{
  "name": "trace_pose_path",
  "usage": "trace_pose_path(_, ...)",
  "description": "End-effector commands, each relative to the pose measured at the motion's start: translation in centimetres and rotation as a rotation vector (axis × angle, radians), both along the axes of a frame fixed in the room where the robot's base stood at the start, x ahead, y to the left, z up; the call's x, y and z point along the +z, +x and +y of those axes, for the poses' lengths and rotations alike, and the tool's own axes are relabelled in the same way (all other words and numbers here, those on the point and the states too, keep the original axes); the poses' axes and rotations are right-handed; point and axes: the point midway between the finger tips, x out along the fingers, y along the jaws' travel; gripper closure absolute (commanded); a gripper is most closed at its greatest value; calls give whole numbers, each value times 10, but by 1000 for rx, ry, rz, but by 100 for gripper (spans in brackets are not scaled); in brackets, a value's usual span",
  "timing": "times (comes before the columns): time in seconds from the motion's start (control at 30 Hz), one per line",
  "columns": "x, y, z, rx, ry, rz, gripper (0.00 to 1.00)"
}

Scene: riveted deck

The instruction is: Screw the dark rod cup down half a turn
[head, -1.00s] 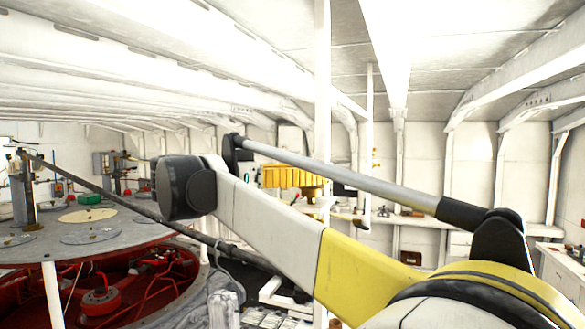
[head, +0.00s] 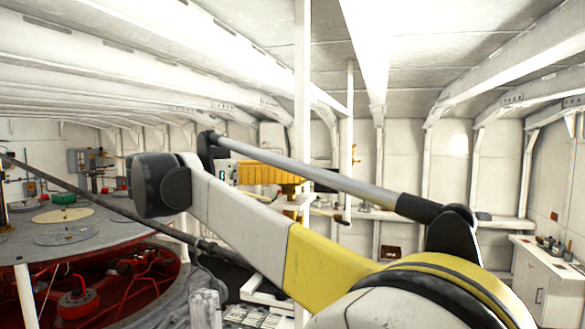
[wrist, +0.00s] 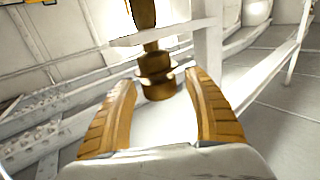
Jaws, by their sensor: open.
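My gripper (wrist: 157,78) shows in the wrist view with its two ribbed yellow fingers spread apart. A flanged brass-brown fitting (wrist: 158,82) stands beyond the fingers and shows in the gap between them, with no visible contact. A pale flat bar crosses above it, and a darker brown-gold part (wrist: 144,12) rises over the bar. I cannot tell whether any of these is the dark rod cup. In the head view a long dark rod (head: 90,200) slants down to the right behind my arm.
A grey round platform (head: 100,215) with red machinery (head: 75,300) beneath is at left in the head view. A white cabinet (head: 545,275) stands at far right.

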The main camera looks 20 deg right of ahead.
Motion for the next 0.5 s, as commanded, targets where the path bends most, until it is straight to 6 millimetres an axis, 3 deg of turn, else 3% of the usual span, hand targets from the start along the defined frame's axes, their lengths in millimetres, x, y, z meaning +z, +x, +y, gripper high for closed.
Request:
trace_pose_path(0.17, 14, 0, 0, 0, 0, 0, 39)
trace_pose_path(0.5, 80, 0, 1, 1, -1, 0, 39)
